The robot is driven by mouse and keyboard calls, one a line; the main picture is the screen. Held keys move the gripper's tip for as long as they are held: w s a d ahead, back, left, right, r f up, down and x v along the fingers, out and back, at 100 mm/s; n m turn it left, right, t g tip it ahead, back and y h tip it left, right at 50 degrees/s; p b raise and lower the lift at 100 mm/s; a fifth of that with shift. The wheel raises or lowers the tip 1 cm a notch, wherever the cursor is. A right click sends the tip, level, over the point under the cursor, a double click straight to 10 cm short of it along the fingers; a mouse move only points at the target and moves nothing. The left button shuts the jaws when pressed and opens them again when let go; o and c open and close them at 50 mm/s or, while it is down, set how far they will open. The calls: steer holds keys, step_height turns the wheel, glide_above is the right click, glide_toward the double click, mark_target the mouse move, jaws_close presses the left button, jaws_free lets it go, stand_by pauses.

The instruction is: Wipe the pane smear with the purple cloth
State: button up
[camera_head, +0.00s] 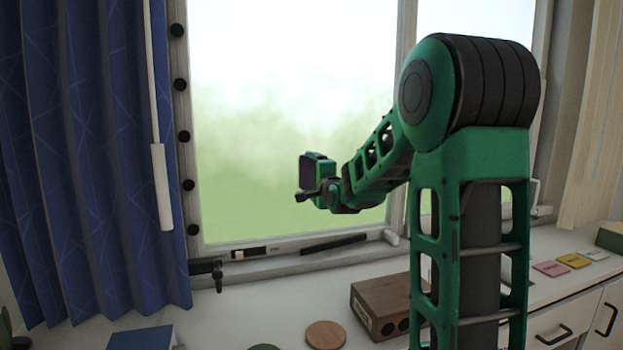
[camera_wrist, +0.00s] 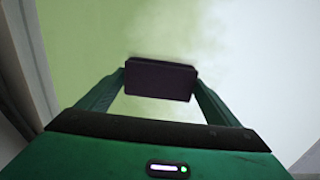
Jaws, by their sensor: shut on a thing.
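My gripper (camera_wrist: 160,94) is shut on the purple cloth (camera_wrist: 161,76), which shows as a dark, folded pad between the two green fingers. In the head view the cloth (camera_head: 307,172) is a dark block at the end of my arm, in front of the large window pane (camera_head: 270,120). I cannot tell whether it touches the glass. A whitish haze lies across the pane in the head view and beside the cloth in the wrist view. I cannot tell smear from the bright background there.
A blue curtain (camera_head: 85,150) hangs at the left. On the sill counter stand a brown box with round holes (camera_head: 385,303), a round wooden disc (camera_head: 325,335) and a blue item (camera_head: 142,339). Coloured cards (camera_head: 573,261) lie at the right.

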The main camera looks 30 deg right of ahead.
steer(key=shift+w+a, duration=0.25)
steer(key=shift+a, duration=0.7)
steer(key=shift+w+a, duration=0.25)
steer(key=shift+a, duration=0.7)
steer(key=shift+r, duration=0.1)
steer(key=shift+s+r, duration=0.1)
steer(key=shift+r, duration=0.6)
steer(key=shift+s+d, duration=0.2)
steer(key=shift+d, duration=0.8)
steer(key=shift+s+d, duration=0.2)
steer(key=shift+d, duration=0.8)
steer(key=s+d, duration=0.3)
steer(key=d, duration=0.8)
steer(key=shift+s, duration=0.15)
steer(key=shift+v, duration=2.95)
